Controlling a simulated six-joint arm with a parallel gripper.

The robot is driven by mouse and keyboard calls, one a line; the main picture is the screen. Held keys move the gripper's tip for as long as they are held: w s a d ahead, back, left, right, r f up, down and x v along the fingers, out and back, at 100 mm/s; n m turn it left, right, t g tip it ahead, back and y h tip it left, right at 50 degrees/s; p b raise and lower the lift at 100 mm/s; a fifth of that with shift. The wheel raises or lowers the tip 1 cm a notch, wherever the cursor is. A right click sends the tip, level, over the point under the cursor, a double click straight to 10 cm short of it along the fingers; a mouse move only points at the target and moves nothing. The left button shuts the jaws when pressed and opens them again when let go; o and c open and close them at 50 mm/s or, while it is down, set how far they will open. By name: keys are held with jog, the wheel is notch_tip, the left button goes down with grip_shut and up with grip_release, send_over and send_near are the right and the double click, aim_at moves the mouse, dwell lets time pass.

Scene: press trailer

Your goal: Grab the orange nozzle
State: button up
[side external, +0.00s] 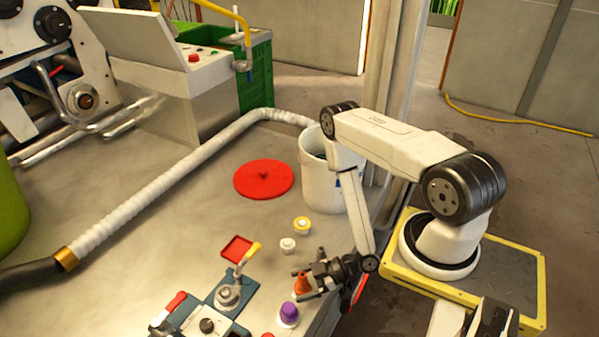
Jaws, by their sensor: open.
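The orange nozzle (302,282) is a small cone standing upright near the front right edge of the grey metal worktop. My gripper (306,279) reaches in from the right, low over the worktop edge. Its dark jaws are open, with fingers at the nozzle's level that overlap it in this view. I cannot tell whether the fingers touch it. Part of the nozzle's base is hidden by the gripper.
A purple-topped piece (288,312) stands close in front of the nozzle. A white piece (288,245) and a yellow-ringed piece (302,225) stand behind. A lever fixture (229,292) is to the left. A white bucket (319,185) stands behind my arm.

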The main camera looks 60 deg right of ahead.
grip_shut()
dwell(0.3)
jog(key=shift+f, duration=0.1)
jog(key=shift+r, duration=5.1)
